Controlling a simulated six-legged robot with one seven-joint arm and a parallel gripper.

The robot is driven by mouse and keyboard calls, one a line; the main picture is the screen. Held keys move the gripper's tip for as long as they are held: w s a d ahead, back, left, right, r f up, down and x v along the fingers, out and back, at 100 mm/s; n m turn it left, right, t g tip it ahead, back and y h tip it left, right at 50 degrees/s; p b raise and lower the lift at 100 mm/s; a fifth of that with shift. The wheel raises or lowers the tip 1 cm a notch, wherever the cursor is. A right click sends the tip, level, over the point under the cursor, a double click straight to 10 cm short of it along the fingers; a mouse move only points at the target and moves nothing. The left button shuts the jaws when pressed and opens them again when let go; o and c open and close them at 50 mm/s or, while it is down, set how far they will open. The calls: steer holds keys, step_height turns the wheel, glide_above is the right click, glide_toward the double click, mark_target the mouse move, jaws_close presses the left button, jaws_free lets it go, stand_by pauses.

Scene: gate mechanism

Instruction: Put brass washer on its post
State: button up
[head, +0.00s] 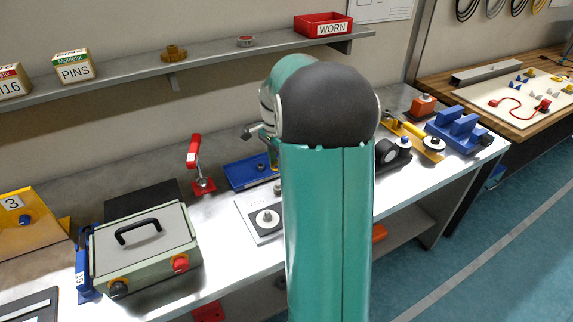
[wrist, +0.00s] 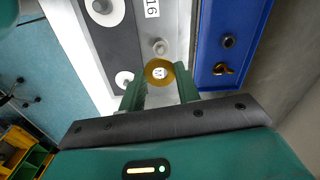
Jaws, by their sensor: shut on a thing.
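In the wrist view, my gripper (wrist: 160,90) is shut on the brass washer (wrist: 149,74), a yellow ring between the green fingertips. A pale round spot with small dark marks shows through its hole; I cannot tell whether it is a post top or a marking below. A bare silver post (wrist: 160,46) stands on the grey part of the plate (wrist: 176,25), just beyond the washer and apart from its rim in the picture. In the head view, the plate (head: 245,212) shows partly behind my arm, which hides my gripper and the brass washer.
White washers (wrist: 104,10) (wrist: 123,78) sit on the plate's dark strip. A blue tray (wrist: 225,15) with a brass wing-shaped part (wrist: 222,68) lies beside the plate. A red-handled clamp (head: 203,184) and a lidded box (head: 145,250) stand to the left.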

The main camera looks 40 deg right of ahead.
mark_target(277, 185)
steer(key=shift+w+d+f, duration=0.1)
steer(key=shift+d+f, duration=0.1)
steer(key=shift+f, duration=0.15)
steer(key=shift+a+f, duration=0.15)
steer(key=shift+f, duration=0.85)
steer(key=shift+a+f, duration=0.1)
steer(key=shift+f, duration=1.1)
steer(key=shift+f, duration=0.1)
steer(key=shift+d+f, duration=0.1)
steer(key=shift+f, duration=0.4)
steer(key=shift+f, duration=0.4)
steer(key=shift+f, duration=0.4)
steer(key=shift+f, duration=0.15)
